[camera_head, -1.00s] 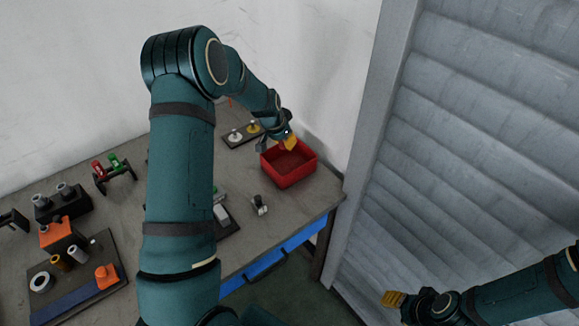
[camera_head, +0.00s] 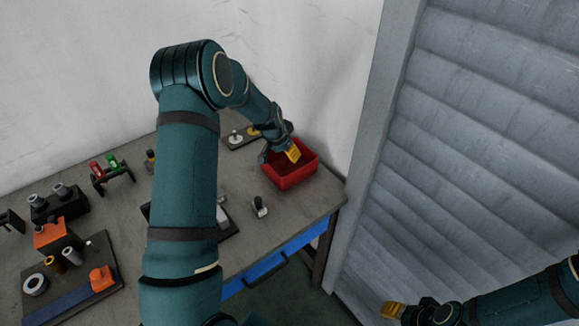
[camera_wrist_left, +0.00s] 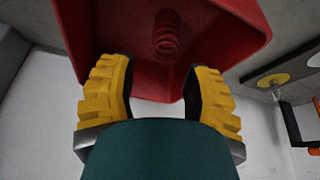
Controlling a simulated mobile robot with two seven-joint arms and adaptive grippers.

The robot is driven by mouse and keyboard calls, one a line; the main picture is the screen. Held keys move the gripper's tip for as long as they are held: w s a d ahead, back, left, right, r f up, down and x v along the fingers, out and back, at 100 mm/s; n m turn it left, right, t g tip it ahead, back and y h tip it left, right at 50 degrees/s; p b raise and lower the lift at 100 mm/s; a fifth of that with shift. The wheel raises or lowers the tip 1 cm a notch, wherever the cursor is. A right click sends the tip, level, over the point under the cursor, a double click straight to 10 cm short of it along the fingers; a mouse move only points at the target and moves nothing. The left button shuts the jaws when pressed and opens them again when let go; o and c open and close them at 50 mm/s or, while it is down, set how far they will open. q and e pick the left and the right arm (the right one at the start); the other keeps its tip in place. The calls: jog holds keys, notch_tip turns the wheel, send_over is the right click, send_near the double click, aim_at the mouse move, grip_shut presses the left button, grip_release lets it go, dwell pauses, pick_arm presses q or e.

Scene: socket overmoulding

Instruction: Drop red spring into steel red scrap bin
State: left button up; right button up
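The red scrap bin (camera_head: 300,176) stands at the right end of the table; its inside wall (camera_wrist_left: 225,35) also fills the top of the left wrist view. A red spring (camera_wrist_left: 166,37) shows inside the bin, beyond my fingertips and apart from them; whether it rests on the bottom is unclear. My left gripper (camera_head: 291,153) is over the bin. In the left wrist view its yellow fingers (camera_wrist_left: 158,88) are spread with nothing between them. My right gripper (camera_head: 393,309) is low at the right, away from the table; its finger gap is not readable.
A dark plate with white and yellow round parts (camera_head: 236,138) lies left of the bin. A small black-and-white part (camera_head: 260,207) stands in front of it. A rack with red and green pieces (camera_head: 108,170) and orange fixtures (camera_head: 52,235) are at the left. A grey shutter (camera_head: 480,150) is right.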

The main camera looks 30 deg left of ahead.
pick_arm(q)
jog(key=v, duration=1.2)
